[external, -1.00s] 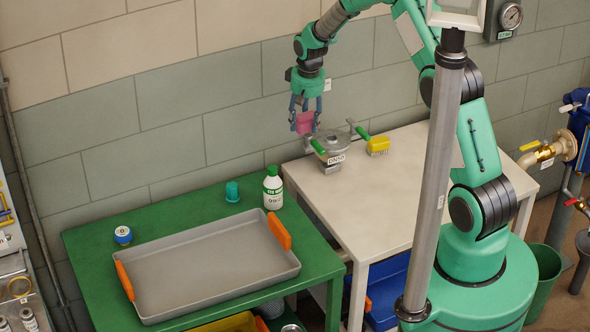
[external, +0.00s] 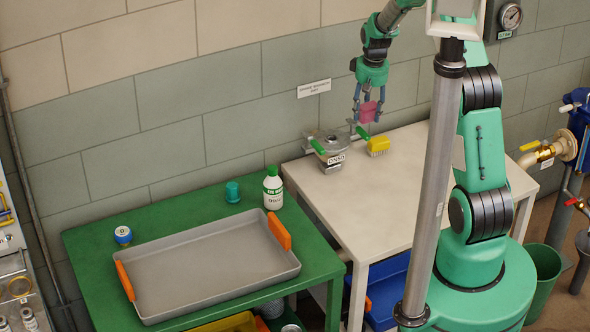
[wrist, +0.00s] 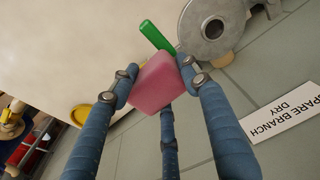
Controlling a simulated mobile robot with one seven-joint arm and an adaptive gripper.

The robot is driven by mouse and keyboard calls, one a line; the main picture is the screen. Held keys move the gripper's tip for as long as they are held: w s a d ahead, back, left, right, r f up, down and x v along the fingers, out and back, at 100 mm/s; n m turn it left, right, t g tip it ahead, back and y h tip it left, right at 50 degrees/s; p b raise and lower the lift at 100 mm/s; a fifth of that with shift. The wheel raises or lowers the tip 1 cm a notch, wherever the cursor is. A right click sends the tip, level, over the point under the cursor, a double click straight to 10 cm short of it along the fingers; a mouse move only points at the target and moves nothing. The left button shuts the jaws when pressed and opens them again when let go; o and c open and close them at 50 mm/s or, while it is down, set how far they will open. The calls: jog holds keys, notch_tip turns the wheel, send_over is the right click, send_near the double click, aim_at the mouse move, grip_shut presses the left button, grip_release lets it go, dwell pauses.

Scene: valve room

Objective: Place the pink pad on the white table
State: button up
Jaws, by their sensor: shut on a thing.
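The pink pad (external: 369,111) is a small block held between the fingers of my gripper (external: 368,103). In the wrist view the pad (wrist: 158,84) sits between the blue fingertips, with my gripper (wrist: 156,88) shut on it. My gripper points down and holds the pad in the air near the back edge of the white table (external: 385,190). The white table's top (wrist: 65,40) fills the upper left of the wrist view. The pad's exact height above the table is hard to tell.
The front and middle of the white table are clear. A green table (external: 85,235) at left carries a grey tray (external: 215,270), a bottle (external: 273,188) and a teal cup (external: 232,191).

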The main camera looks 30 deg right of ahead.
aim_at(410, 141)
jog(key=shift+n, duration=0.6)
jog(key=s+d+f, duration=0.3)
jog(key=d+f, duration=0.1)
jog(key=d, duration=0.1)
jog(key=s+d+f+p, duration=0.1)
jog(key=s+d+f, duration=0.3)
jog(key=d, duration=0.1)
jog(key=s+d+f+p, duration=0.1)
jog(key=s+d+f, duration=0.2)
jog(key=d+f, duration=0.2)
jog(key=shift+s+d, duration=0.1)
jog(key=shift+s, duration=0.1)
jog(key=w+d, duration=0.2)
jog(key=w, duration=0.3)
jog(key=w+d+f+b, duration=0.1)
jog(key=w+d, duration=0.1)
jog(key=w, duration=0.2)
jog(key=w+d, duration=0.2)
jog(key=w, duration=0.3)
jog(key=shift+w+d+f, duration=0.3)
jog(key=shift+f+b, duration=0.55)
jog(key=shift+f, duration=1.15)
